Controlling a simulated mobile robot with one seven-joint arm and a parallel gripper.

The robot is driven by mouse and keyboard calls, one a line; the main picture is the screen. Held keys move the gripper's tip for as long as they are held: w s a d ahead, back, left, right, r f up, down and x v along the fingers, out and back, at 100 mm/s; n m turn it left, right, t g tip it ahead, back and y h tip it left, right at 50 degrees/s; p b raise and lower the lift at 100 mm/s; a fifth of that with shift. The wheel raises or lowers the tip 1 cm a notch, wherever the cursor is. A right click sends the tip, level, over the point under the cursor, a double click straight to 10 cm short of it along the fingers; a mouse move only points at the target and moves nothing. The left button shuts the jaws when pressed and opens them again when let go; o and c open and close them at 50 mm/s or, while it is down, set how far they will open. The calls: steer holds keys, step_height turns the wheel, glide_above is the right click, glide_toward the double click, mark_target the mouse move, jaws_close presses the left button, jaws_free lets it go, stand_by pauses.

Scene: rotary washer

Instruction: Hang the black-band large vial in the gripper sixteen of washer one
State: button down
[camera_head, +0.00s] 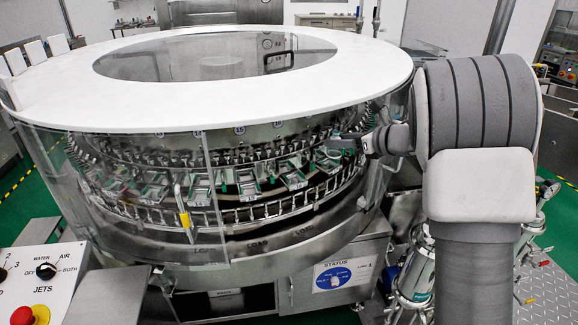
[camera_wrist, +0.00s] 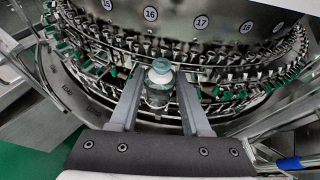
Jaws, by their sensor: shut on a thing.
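The washer (camera_head: 300,235) is a large round machine with a ring of metal vial grippers and green parts behind a clear guard. In the wrist view, number plates 15, 16 (camera_wrist: 150,13), 17 and 18 show on its drum. My gripper (camera_wrist: 158,84) is shut on a clear vial (camera_wrist: 159,92) with a pale blue-green end facing the camera. The vial is in front of the washer's gripper ring, a little below plate 16. I cannot make out its black band or whether it touches the ring. In the head view my gripper (camera_head: 345,142) is at the washer's right side; the vial is too small to tell.
A white ring cover (camera_head: 130,105) overhangs the washer. A clear guard panel with a yellow-tipped handle (camera_head: 184,212) stands at its front left. A control panel (camera_head: 38,275) is at lower left. Pipes and a steel cylinder (camera_head: 415,265) stand at lower right.

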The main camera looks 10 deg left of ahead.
steer(key=shift+w+a+f+b, duration=0.2)
steer(key=shift+w+a+f, duration=0.4)
steer(key=shift+a+f, duration=1.2)
steer(key=shift+w+a+f+b, duration=0.25)
steer(key=shift+w+a+f, duration=0.3)
steer(key=shift+a+f, duration=1.25)
steer(key=shift+w+a+f+b, duration=0.2)
steer(key=shift+w+a+f, duration=0.4)
steer(key=shift+a+f, duration=1.2)
steer(key=shift+f+b, duration=0.15)
steer(key=shift+b, duration=0.25)
steer(key=shift+c, duration=1.8)
jaws_free()
